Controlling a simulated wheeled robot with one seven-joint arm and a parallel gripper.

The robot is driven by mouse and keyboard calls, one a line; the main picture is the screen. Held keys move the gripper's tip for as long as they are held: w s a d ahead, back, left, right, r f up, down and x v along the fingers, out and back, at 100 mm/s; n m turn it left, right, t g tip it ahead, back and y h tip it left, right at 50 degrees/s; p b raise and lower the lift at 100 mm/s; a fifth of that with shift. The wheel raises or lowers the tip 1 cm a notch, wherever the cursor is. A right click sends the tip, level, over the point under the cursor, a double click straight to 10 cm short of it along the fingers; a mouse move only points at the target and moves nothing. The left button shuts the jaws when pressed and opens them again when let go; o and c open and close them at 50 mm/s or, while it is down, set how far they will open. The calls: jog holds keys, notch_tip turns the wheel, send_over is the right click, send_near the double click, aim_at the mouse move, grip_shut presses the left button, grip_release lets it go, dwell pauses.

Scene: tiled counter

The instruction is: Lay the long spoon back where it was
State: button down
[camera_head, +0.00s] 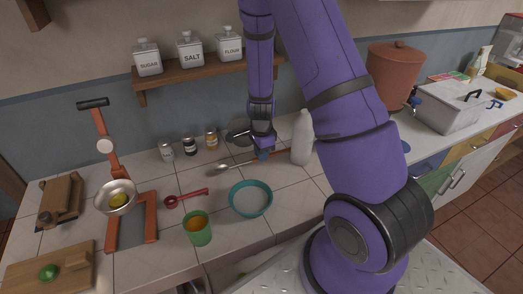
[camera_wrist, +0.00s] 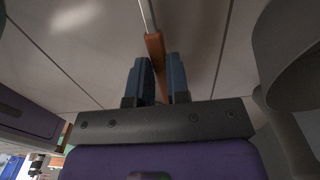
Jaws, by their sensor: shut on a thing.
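The long spoon has a silver bowl (camera_head: 218,170) pointing left and an orange-brown handle, which also shows in the wrist view (camera_wrist: 155,46). It lies at or just above the counter tiles; I cannot tell if it touches them. My gripper (camera_head: 263,154) is shut on the handle, at the back of the counter left of the white bottle. In the wrist view the two blue fingers (camera_wrist: 158,78) stand on either side of the handle, with the thin metal shaft running away beyond them. Part of the handle is hidden by the gripper.
A white bottle (camera_head: 302,140) stands close right of my gripper. A teal bowl (camera_head: 250,210), a green cup (camera_head: 197,236) and a small red spoon (camera_head: 186,198) are in front. Small jars (camera_head: 190,147) stand at the back left, under a shelf (camera_head: 190,72) with canisters.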

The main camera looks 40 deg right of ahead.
jog(key=c, duration=1)
grip_release()
notch_tip(320, 180, up, 11)
jog(key=shift+f, duration=0.1)
